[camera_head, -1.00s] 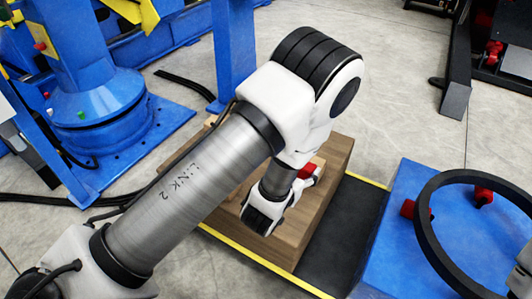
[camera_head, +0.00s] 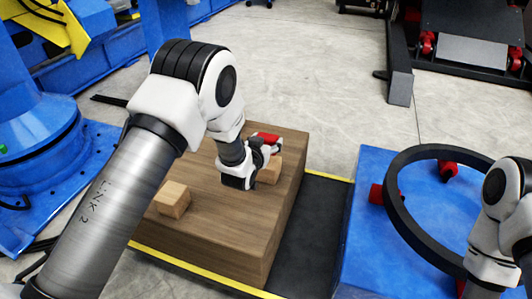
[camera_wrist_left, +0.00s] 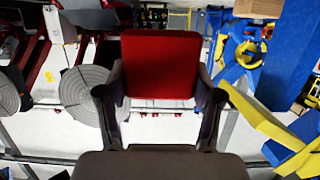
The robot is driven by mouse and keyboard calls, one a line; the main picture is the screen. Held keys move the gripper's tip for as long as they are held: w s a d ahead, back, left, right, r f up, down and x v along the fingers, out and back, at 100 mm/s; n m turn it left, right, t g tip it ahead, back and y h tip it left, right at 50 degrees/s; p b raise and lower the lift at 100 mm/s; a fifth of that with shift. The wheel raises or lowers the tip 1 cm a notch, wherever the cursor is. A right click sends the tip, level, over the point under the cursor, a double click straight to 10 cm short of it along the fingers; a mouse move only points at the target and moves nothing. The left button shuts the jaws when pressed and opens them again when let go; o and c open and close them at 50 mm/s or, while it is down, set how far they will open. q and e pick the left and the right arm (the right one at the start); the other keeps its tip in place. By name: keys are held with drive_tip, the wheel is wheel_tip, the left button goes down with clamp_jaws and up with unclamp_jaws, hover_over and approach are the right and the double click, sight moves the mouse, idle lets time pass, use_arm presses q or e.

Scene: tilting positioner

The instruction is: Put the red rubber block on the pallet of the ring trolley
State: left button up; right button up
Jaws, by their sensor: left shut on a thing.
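The red rubber block (camera_head: 266,137) is between the fingers of my left gripper (camera_head: 264,151), which is shut on it over the far right part of a wooden box top (camera_head: 225,228). In the left wrist view the red block (camera_wrist_left: 160,62) sits upright between both fingers (camera_wrist_left: 160,98). The head view shows only part of it, behind the gripper. The ring trolley stands at the right, with a blue top (camera_head: 365,235) and a large dark ring (camera_head: 398,215). I cannot make out a separate pallet. Part of my right arm covers the ring's right side; its gripper is not visible.
A wooden block (camera_head: 173,198) lies on the box top, and another (camera_head: 269,172) is beside my left gripper. A dark mat (camera_head: 318,225) with yellow edges lies between box and trolley. Red parts (camera_head: 447,170) sit around the ring. Blue machinery (camera_head: 40,120) stands at the left.

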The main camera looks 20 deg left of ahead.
use_arm(q)
wheel_tip(320, 180, down, 3)
drive_tip(key=shift+f+b, duration=0.15)
drive_tip(key=shift+b, duration=0.2)
drive_tip(key=shift+s+r, duration=0.1)
drive_tip(key=shift+r, duration=0.1)
drive_tip(key=shift+f, duration=0.15)
use_arm(e)
drive_tip(key=shift+f, duration=0.8)
use_arm(q)
drive_tip(key=o, duration=1.2)
drive_tip(key=shift+o, duration=0.2)
drive_tip(key=shift+r, duration=0.2)
drive_tip(key=p+v, duration=0.3)
drive_tip(key=v, duration=0.9)
drive_tip(key=shift+p, duration=0.3)
use_arm(e)
wheel_tip(320, 180, up, 4)
drive_tip(key=shift+f, duration=0.25)
